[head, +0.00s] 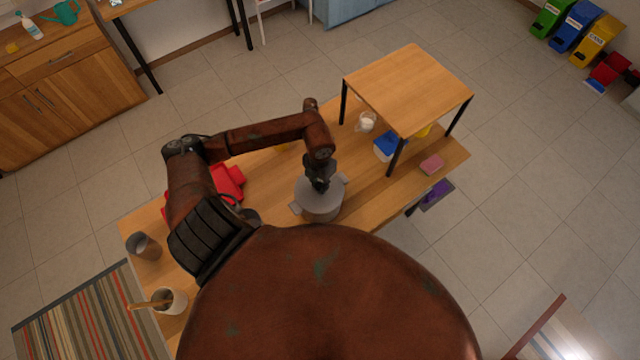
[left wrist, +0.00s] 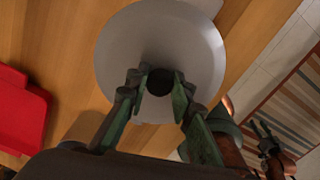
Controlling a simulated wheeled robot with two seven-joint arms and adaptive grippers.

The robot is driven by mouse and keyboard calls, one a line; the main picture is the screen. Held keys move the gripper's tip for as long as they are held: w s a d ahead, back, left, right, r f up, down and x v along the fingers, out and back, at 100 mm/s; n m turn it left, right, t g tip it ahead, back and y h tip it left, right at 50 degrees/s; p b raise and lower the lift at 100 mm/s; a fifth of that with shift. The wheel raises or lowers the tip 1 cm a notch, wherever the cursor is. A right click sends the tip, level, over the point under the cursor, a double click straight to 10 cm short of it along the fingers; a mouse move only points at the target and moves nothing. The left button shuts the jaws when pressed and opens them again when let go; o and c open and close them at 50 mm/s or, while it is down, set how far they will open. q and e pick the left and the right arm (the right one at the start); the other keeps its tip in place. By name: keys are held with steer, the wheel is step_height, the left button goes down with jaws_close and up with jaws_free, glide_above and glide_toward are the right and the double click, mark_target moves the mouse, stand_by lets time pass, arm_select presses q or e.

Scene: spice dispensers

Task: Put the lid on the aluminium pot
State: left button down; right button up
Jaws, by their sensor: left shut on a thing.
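The aluminium pot (head: 317,213) stands on the wooden table, with a handle showing on each side. The round grey lid (head: 308,187) is over the pot's mouth in the head view, and it fills the upper middle of the left wrist view (left wrist: 118,55). My left gripper (head: 319,184) comes down from above and is shut on the lid's dark knob, which sits between the fingertips in the left wrist view (left wrist: 160,82). I cannot tell whether the lid touches the rim. What seems to be my right gripper (left wrist: 270,145) shows small and dark at lower right.
A red thing (head: 229,182) lies left of the pot. A small raised wooden shelf (head: 408,85) stands at the right, with a glass jar (head: 366,122) and a blue-lidded container (head: 384,148) near it. A pink block (head: 431,164) lies near the table's right end.

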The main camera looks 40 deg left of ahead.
mark_target(320, 184)
arm_select(q)
steer(key=c, duration=1.6)
jaws_free()
steer(key=shift+o, duration=0.5)
steer(key=o, duration=0.4)
steer(key=shift+c, duration=0.2)
steer(key=shift+r, duration=0.1)
steer(key=shift+r+p, duration=2.05)
steer(key=shift+r, duration=1.4)
steer(key=shift+d+f, duration=0.1)
